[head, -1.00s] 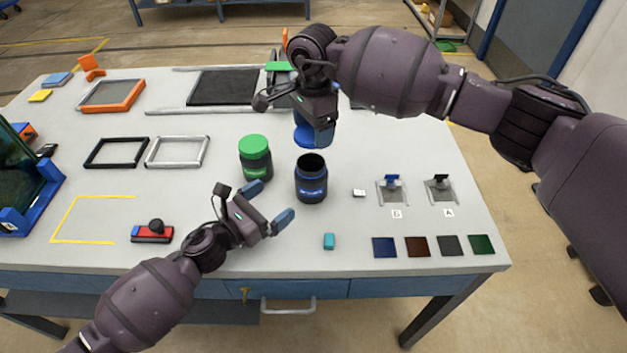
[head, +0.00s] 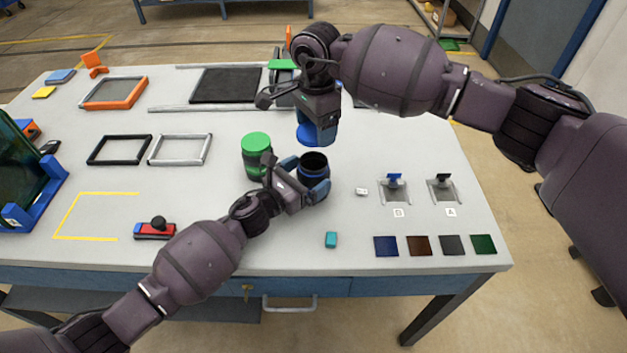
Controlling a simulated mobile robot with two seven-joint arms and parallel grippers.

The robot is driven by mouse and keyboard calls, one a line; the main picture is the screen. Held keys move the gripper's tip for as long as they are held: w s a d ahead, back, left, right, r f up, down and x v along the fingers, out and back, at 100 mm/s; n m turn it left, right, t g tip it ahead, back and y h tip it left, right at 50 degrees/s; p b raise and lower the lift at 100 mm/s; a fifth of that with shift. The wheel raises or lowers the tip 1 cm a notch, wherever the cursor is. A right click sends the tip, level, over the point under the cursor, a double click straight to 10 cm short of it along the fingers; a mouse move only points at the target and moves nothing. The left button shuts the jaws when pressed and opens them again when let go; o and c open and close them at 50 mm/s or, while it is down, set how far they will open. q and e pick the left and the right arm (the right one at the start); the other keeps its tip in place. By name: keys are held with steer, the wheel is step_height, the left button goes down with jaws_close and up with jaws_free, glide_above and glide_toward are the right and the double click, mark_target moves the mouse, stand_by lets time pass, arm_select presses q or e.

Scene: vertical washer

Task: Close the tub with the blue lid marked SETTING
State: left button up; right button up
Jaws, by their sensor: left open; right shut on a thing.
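The open dark tub with a blue rim (head: 315,163) stands upright on the table; its label is now mostly hidden by my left gripper. My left gripper (head: 304,183) is open, with its fingers around the tub's body, one on the near right side and one behind on the left. The blue lid (head: 305,134) is held above and slightly behind the tub, apart from it. My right gripper (head: 318,128) points down and is shut on the lid. Any marking on the lid cannot be read.
A second dark tub with a green lid (head: 256,143) stands close to the left, beside my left gripper. A teal block (head: 331,240) and a small white piece (head: 362,191) lie nearby. Colour swatches (head: 418,246) lie at the front right. Two empty frames (head: 180,150) lie to the left.

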arm_select(q)
steer(key=shift+x, duration=0.9)
steer(key=shift+s, duration=0.1)
steer(key=c, duration=1.1)
steer(key=shift+c, duration=0.2)
arm_select(e)
glide_above(316, 155)
steer(key=s, duration=0.3)
steer(key=shift+w+a+f, duration=0.1)
steer(key=shift+f, duration=1.15)
steer(key=shift+w+f, duration=0.1)
steer(key=shift+f, duration=1.15)
steer(key=shift+f, duration=0.9)
steer(key=shift+f, duration=0.6)
arm_select(q)
steer(key=c, duration=0.4)
steer(key=shift+c, duration=0.2)
arm_select(e)
steer(key=m, duration=0.6)
steer(key=shift+s+m, duration=0.1)
steer(key=shift+m, duration=0.2)
